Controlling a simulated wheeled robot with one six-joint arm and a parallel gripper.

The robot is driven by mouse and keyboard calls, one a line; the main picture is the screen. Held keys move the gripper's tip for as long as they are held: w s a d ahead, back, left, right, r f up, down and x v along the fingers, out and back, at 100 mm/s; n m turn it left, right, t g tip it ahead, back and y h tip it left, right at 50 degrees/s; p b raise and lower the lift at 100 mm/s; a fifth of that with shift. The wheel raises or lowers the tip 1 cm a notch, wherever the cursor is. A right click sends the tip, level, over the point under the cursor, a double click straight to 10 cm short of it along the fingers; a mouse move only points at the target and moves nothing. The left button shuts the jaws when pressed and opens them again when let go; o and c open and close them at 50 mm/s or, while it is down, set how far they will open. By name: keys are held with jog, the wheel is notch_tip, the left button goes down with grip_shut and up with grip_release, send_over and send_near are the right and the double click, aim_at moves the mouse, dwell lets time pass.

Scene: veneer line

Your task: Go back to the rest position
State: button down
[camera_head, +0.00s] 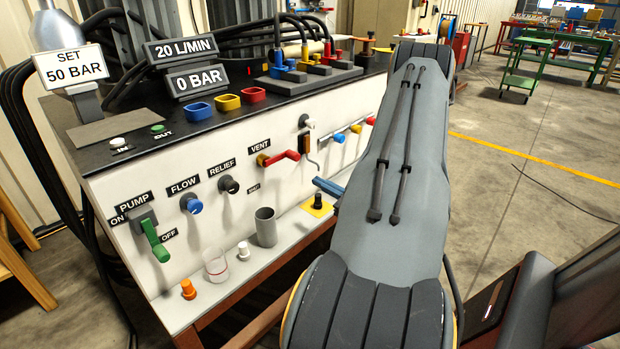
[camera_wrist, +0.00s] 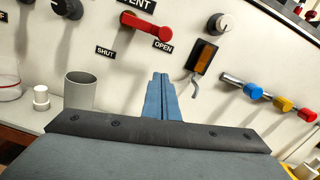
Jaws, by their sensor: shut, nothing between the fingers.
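My gripper (camera_wrist: 160,82) is shut and empty. Its blue fingers lie together and point at the white front panel (camera_wrist: 55,45) of the bench, below the red vent lever (camera_wrist: 147,27). The lever's free end is at the OPEN label. In the head view the blue fingertips (camera_head: 328,187) show left of my arm, in front of the panel and above the lower shelf. My arm hides the panel's right end. I cannot tell the exact gap between fingers and panel.
A grey cup (camera_wrist: 80,91) stands on the shelf left of my gripper. A black peg on a yellow base (camera_head: 318,205) is near the fingers. The green pump lever (camera_head: 154,240) points down toward OFF. Displays read 20 L/MIN and 0 BAR. Open floor (camera_head: 510,150) lies right.

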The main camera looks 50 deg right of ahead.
jog(key=shift+s+f, duration=0.1)
jog(key=shift+s, duration=1.85)
jog(key=w+a+r+n+g+y+p, duration=0.1)
jog(key=w+a+r+n+g+y, duration=0.2)
jog(key=a, duration=0.7)
jog(key=a+r+n+g+y+p, duration=0.1)
jog(key=a+r+n+g+y, duration=0.3)
jog(key=a, duration=0.5)
jog(key=w+a+r+n+g+y+p, duration=0.1)
jog(key=w+a+n+g+y, duration=0.25)
jog(key=a, duration=0.65)
jog(key=s+a+r+n+g+h+p, duration=0.2)
jog(key=s+a+r+n+g+h, duration=0.2)
jog(key=s+a+n, duration=0.4)
jog(key=s+a+r+n+g+h+p, duration=0.3)
jog(key=s+a+r+n+h, duration=0.4)
jog(key=n, duration=0.7)
jog(key=shift+s+a+n+g, duration=0.35)
jog(key=shift+s+a+g, duration=0.15)
jog(key=shift+s, duration=0.7)
